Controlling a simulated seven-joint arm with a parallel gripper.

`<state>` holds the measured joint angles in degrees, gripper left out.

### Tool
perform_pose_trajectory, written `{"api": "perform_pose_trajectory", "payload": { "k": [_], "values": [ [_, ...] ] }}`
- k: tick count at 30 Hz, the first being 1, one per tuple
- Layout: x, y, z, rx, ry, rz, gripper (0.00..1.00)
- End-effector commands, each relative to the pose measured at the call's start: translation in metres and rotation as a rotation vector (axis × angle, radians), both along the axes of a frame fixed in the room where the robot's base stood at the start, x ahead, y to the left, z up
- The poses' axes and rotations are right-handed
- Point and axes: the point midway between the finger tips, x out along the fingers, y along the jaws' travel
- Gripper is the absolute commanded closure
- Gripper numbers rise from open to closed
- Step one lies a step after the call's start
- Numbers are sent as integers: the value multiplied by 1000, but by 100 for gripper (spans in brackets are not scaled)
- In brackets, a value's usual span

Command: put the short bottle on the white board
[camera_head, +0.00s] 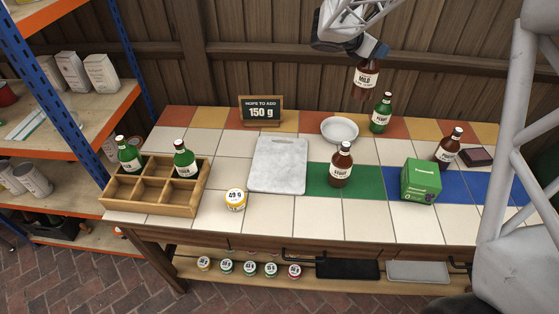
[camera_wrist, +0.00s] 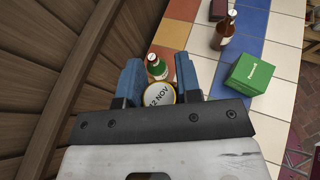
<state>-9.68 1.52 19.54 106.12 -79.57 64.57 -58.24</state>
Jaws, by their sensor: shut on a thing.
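My gripper (camera_head: 368,52) is shut on a brown bottle with a white label (camera_head: 366,78), which seems to read MILD. It hangs upright in the air above the back of the table, just behind the green bottle. In the wrist view the round top of the held bottle, marked 12 NOV (camera_wrist: 159,96), sits between the blue fingers of my gripper (camera_wrist: 160,84). The white board (camera_head: 278,165) lies flat on the tiles left of the table's middle, with nothing on it. The held bottle is up and to the right of it.
A green bottle (camera_head: 381,112) stands below the held one, beside a white bowl (camera_head: 339,129). Brown bottles (camera_head: 341,165) (camera_head: 449,146) and a green box (camera_head: 420,181) stand to the right. A yellow-rimmed tin (camera_head: 235,200), a wooden crate (camera_head: 152,206) with two green bottles, and a sign (camera_head: 261,109) surround the board.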

Motion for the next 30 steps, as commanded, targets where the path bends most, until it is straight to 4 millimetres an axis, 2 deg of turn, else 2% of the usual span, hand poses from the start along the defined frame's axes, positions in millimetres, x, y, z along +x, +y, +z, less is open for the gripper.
{"api": "perform_pose_trajectory", "payload": {
  "k": [3, 12, 21, 30],
  "values": [
    [-19, 27, 2, 0, -2, 32, 100],
    [-66, 84, 0, 0, -2, 104, 100],
    [-118, 132, -3, -1, -2, 175, 100],
    [-172, 170, -8, -2, -3, 248, 100]
  ]
}}
